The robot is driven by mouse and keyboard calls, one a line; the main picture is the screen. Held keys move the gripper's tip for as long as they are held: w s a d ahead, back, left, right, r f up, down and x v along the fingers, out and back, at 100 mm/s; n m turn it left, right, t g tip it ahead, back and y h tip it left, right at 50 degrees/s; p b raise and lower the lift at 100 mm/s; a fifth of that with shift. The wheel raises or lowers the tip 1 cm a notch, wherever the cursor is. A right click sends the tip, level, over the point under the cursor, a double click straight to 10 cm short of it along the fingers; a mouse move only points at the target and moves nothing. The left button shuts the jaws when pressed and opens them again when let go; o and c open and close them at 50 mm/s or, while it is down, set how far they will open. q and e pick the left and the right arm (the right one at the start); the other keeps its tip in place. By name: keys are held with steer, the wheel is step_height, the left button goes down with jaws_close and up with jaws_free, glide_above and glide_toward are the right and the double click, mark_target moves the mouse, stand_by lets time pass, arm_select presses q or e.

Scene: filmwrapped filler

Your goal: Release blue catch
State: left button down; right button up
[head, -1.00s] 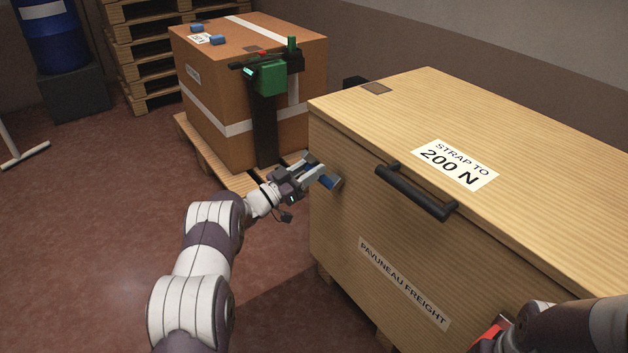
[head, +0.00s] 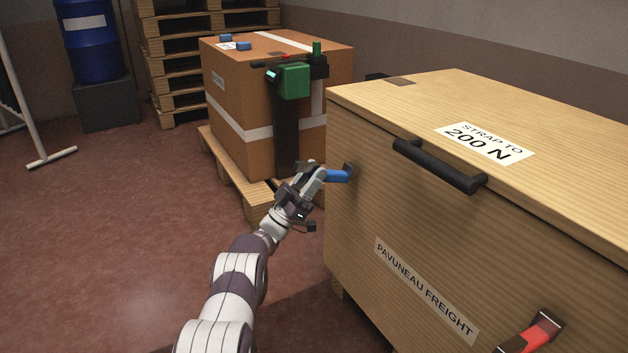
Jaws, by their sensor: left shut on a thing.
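The blue catch (head: 337,176) is on the front face of the wooden crate (head: 350,235), near its left edge. Its dark mount sits against the wood, and the blue lever sticks out to the left, about level. My left gripper (head: 322,174) is shut on the lever's outer end, which its fingers partly hide. A red catch (head: 540,335) is at the lower right of the same face. My right gripper is out of view.
The crate has a black handle (head: 440,167) on its front. A cardboard box (head: 235,100) with a green device (head: 293,82) stands on a pallet behind my left gripper. The floor (head: 120,220) at left is clear.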

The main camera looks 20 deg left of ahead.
arm_select(q)
steer(key=shift+f, duration=0.15)
steer(key=c, duration=0.8)
jaws_free()
steer(key=shift+s+a, duration=0.1)
steer(key=p+v, duration=0.3)
steer(key=v, duration=0.9)
steer(key=shift+f+p, duration=0.25)
steer(key=shift+p, duration=0.15)
